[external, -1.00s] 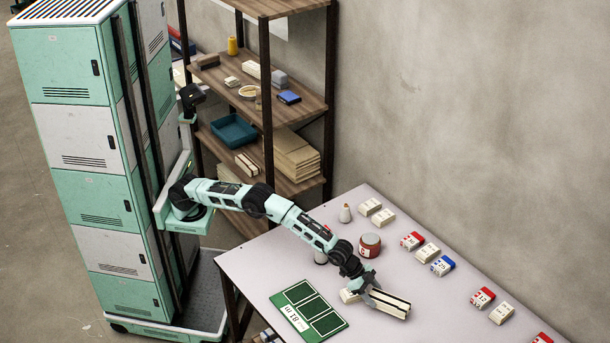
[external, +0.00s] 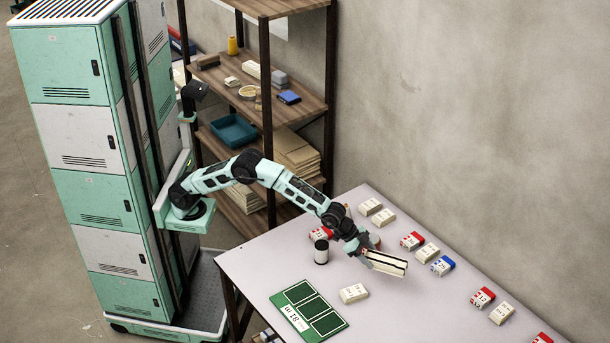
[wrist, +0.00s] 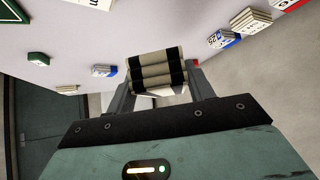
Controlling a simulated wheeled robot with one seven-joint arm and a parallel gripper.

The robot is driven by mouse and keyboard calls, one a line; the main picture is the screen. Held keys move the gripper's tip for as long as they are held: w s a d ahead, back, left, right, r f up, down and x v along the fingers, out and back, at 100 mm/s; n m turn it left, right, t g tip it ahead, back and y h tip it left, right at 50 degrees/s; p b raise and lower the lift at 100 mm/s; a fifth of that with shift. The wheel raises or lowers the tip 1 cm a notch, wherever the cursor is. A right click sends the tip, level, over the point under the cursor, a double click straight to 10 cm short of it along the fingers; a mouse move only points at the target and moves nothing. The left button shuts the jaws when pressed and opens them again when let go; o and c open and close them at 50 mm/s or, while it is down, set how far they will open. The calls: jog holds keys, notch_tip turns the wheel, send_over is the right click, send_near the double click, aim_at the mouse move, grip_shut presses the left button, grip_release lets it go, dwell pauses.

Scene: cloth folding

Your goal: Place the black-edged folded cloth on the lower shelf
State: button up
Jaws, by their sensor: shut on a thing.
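The black-edged folded cloth (external: 386,263) is cream with dark bands. My gripper (external: 368,257) is shut on one end of it and holds it above the table; it sticks out to the right. In the wrist view the cloth (wrist: 156,73) lies between the two fingers of my gripper (wrist: 160,98), its dark bands running lengthwise across the layers. The lower shelf (external: 232,212) of the brown rack stands behind my arm at the left. My arm hides part of that shelf.
The pale table (external: 262,265) carries a green mat (external: 308,312), a cream folded cloth (external: 354,293), a black-topped cylinder (external: 321,252) and several red, blue and cream packs along the wall.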

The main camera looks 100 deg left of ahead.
jog(key=s+a+r+n+y, duration=0.2)
jog(key=s+a+r, duration=0.1)
jog(key=s+a, duration=1.2)
jog(key=s+a+f+n, duration=0.1)
jog(key=s+a, duration=0.2)
jog(key=s, duration=0.5)
jog(key=s+a+f, duration=0.1)
jog(key=s+a, duration=0.3)
jog(key=s, duration=0.5)
jog(key=p+x, duration=0.3)
jog(key=p, duration=0.2)
jog(key=p+x, duration=0.3)
jog(key=p, duration=0.3)
jog(key=s+f+p+x, duration=0.1)
jog(key=p+x, duration=0.2)
jog(key=p, duration=0.2)
jog(key=shift+d, duration=0.15)
jog(key=shift+s+f, duration=0.1)
jog(key=shift+s, duration=0.15)
jog(key=s, duration=0.1)
jog(key=s+r, duration=0.2)
jog(key=s, duration=0.1)
